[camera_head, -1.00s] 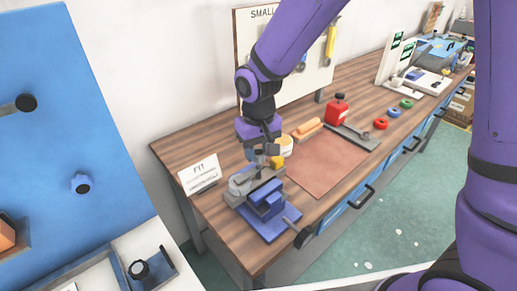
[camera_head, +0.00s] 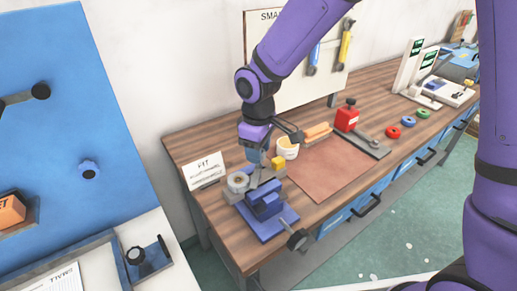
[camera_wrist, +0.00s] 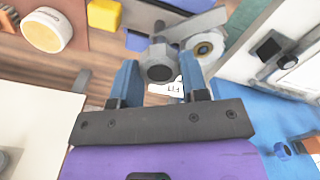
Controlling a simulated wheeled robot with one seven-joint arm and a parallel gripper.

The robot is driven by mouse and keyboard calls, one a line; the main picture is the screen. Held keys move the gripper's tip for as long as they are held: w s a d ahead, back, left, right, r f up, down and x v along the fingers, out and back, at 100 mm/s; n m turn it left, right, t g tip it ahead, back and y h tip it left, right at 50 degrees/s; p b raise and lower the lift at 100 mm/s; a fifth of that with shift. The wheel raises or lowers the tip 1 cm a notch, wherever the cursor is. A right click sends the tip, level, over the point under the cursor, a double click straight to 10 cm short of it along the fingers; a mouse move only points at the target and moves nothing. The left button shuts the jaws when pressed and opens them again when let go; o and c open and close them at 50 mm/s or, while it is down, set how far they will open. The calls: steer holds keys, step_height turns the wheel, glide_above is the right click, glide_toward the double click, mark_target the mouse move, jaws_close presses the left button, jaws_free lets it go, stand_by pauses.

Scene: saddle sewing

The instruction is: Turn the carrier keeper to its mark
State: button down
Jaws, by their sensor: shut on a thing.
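The grey many-sided knob (camera_wrist: 160,66), which looks like the carrier keeper, sits between the two blue fingers of my gripper (camera_wrist: 158,78) in the wrist view. My gripper is shut on it. In the head view my gripper (camera_head: 257,160) points down over the blue fixture (camera_head: 268,222) at the bench's near left corner, and its fingers hide most of the knob. A grey round part with a brass-coloured centre (camera_wrist: 204,47) lies beside the knob; it also shows in the head view (camera_head: 238,181). I cannot make out the mark.
A yellow block (camera_head: 278,162) and a cream jar (camera_head: 288,148) stand close behind the fixture. A white sign (camera_head: 204,171) stands to its left. The mat is bare.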

steer(key=n, duration=0.4)
steer(key=shift+n, duration=0.3)
steer(key=n, duration=0.4)
steer(key=shift+n, duration=0.3)
steer(key=c, duration=0.6)
jaws_free()
steer(key=shift+r, duration=0.1)
step_height(320, 180, up, 11)
steer(key=shift+f, duration=0.2)
